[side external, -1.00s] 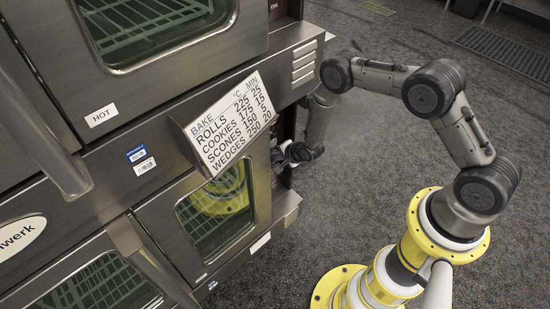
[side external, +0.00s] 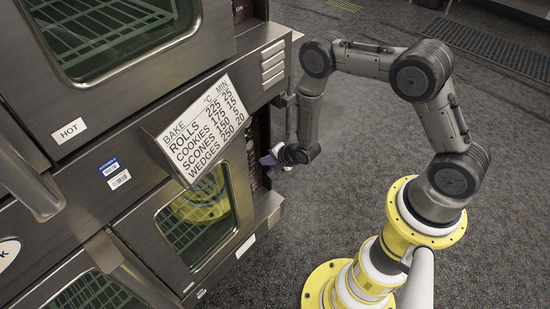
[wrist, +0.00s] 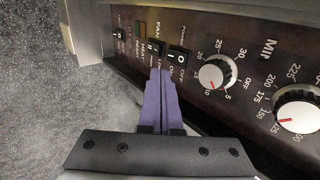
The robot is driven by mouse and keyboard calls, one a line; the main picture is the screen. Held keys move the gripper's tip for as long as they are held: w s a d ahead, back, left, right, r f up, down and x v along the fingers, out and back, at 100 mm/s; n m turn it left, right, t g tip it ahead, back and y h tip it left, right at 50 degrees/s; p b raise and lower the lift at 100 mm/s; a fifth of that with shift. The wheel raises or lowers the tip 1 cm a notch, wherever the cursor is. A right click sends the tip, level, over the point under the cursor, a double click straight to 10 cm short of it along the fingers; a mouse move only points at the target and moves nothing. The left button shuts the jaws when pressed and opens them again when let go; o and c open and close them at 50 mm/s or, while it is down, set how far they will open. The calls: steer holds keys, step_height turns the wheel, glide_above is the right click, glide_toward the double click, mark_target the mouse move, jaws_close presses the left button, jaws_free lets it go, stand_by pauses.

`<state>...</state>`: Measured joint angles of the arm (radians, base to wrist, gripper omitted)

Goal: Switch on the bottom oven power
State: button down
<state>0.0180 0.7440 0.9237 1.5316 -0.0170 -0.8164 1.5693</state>
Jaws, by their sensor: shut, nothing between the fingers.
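I cannot tell for sure which side is pressed. The fan switch (wrist: 156,47) is just left of it. My gripper (wrist: 160,72) has purple fingers that are shut and empty. Their tips are just below the fan switch, left of the power switch; contact cannot be told. In the side view my gripper (side external: 268,160) is at the right edge of the bottom oven (side external: 250,222), whose panel (side external: 254,150) is mostly hidden by the oven front.
A timer knob (wrist: 217,73) and a temperature knob (wrist: 297,110) sit right of the switches. Indicator lights (wrist: 139,36) and another switch (wrist: 119,34) are to the left. A bake-times sign (side external: 205,125) juts from the oven front. The floor (side external: 330,215) beside the oven is clear.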

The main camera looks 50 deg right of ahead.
steer(key=v, duration=0.6)
steer(key=shift+s, duration=0.1)
steer(key=shift+s+f, duration=0.1)
steer(key=shift+f, duration=0.55)
steer(key=w+r+x, duration=0.1)
steer(key=x, duration=1.2)
steer(key=shift+w+r, duration=0.25)
steer(key=shift+w, duration=0.1)
